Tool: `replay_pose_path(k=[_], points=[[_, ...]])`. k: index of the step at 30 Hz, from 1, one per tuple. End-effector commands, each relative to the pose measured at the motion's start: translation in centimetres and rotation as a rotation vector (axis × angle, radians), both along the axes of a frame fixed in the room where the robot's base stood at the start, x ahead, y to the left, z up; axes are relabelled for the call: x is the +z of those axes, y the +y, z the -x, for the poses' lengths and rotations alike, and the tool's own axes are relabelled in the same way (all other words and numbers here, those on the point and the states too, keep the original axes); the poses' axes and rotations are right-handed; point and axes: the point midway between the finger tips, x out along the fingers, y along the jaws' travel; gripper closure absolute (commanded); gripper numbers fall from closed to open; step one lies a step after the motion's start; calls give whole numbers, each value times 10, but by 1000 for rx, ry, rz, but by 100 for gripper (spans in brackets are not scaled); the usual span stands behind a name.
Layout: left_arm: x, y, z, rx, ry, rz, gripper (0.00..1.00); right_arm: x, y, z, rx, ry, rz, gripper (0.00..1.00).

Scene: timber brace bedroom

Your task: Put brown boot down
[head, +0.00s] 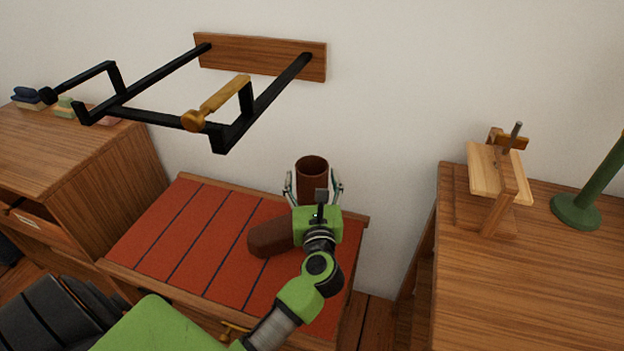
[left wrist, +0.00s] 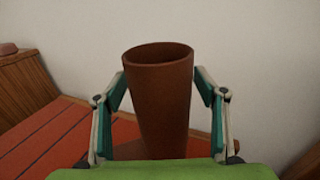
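The brown boot (head: 270,239) is at the red-topped cabinet (head: 190,232). Its shaft stands up near the back edge, and its foot points left, low over the red top. I cannot tell whether the sole touches the top. My left gripper (head: 314,182) has a finger on each side of the shaft, and the fingertips appear to touch it. The left wrist view shows the shaft (left wrist: 160,100) upright between the fingers, its round opening upward. My gripper hides part of the lower boot. My right gripper is not in view.
A black-armed wall rack (head: 262,56) juts out above the cabinet. A wooden dresser (head: 75,160) stands left. A wooden table (head: 530,265) at right bears a wooden clamp-like stand (head: 490,175) and a green post (head: 592,190). The red top's left part is clear.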

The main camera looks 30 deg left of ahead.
Motion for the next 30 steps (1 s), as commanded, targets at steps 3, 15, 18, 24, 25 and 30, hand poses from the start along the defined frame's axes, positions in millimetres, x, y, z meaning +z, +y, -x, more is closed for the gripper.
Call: replay_pose_path(k=[3, 15, 18, 24, 25, 30], points=[[0, 0, 0, 0, 0, 0, 34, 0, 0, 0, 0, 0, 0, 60], [1, -7, 9, -1, 2, 2, 34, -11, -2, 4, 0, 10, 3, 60], [1, -19, 27, 0, 3, 4, 34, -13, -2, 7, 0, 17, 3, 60], [0, -46, 63, -1, 3, 4, 34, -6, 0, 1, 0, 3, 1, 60], [0, -49, 68, -1, 3, 3, 34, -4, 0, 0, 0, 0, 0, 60], [1, -64, 88, 1, 2, 1, 34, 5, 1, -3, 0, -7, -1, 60]])
